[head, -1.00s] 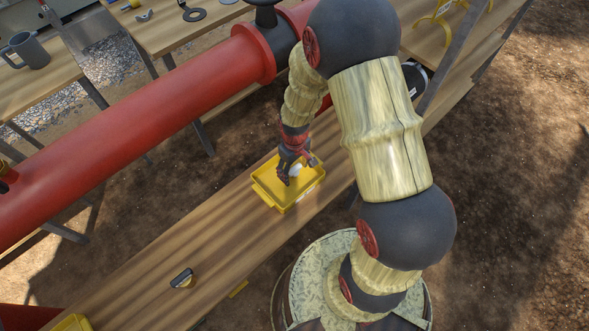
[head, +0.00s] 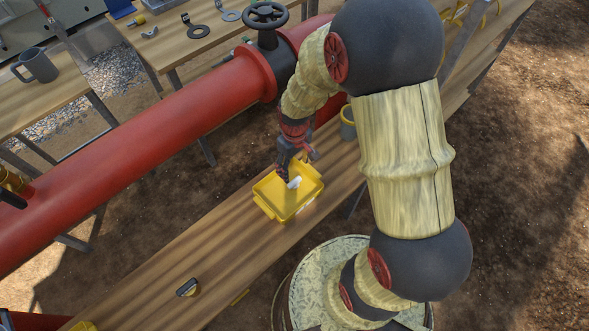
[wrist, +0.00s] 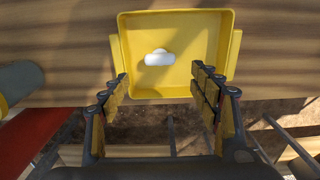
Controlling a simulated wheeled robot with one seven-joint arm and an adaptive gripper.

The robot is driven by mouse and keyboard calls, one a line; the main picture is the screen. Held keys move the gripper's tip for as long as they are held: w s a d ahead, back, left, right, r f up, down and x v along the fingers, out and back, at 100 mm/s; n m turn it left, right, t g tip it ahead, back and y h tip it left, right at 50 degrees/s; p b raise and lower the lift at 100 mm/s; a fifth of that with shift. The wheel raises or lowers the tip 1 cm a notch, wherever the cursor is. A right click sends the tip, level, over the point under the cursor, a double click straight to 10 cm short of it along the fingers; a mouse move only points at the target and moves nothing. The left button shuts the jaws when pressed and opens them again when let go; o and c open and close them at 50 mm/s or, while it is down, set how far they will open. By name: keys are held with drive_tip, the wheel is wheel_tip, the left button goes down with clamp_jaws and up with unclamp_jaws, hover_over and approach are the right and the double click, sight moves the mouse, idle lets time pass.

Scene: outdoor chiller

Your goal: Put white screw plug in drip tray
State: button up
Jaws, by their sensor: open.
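The yellow drip tray (head: 289,205) sits on the long wooden bench below the red pipe. The white screw plug (head: 295,183) lies inside it; the wrist view shows the plug (wrist: 159,57) on the tray floor, left of the middle, apart from the walls. My gripper (head: 297,165) is just above the tray at its far side. In the wrist view my gripper (wrist: 160,83) is open, its two padded fingers spread wide near the tray's near edge with nothing between them. The plug is clear of both fingers.
The red pipe (head: 150,125) with a black handwheel (head: 265,14) runs behind the bench (head: 150,265). A grey and yellow cup (head: 348,122) stands right of the tray. A small dark and yellow item (head: 188,288) lies on the bench's clear left part.

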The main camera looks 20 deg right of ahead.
drive_tip(key=s+a+r+m+t, duration=0.1)
drive_tip(key=s+r+t, duration=0.15)
drive_tip(key=r, duration=1.05)
drive_tip(key=s+a+r+m+t, duration=0.1)
drive_tip(key=s+r, duration=0.3)
drive_tip(key=r, duration=0.8)
drive_tip(key=s+r+m+t, duration=0.1)
drive_tip(key=s+r+t, duration=0.1)
drive_tip(key=s+r, duration=0.4)
drive_tip(key=shift+s+a+r+m, duration=0.35)
drive_tip(key=shift+s+a, duration=0.1)
drive_tip(key=shift+s, duration=0.8)
drive_tip(key=shift+c, duration=0.4)
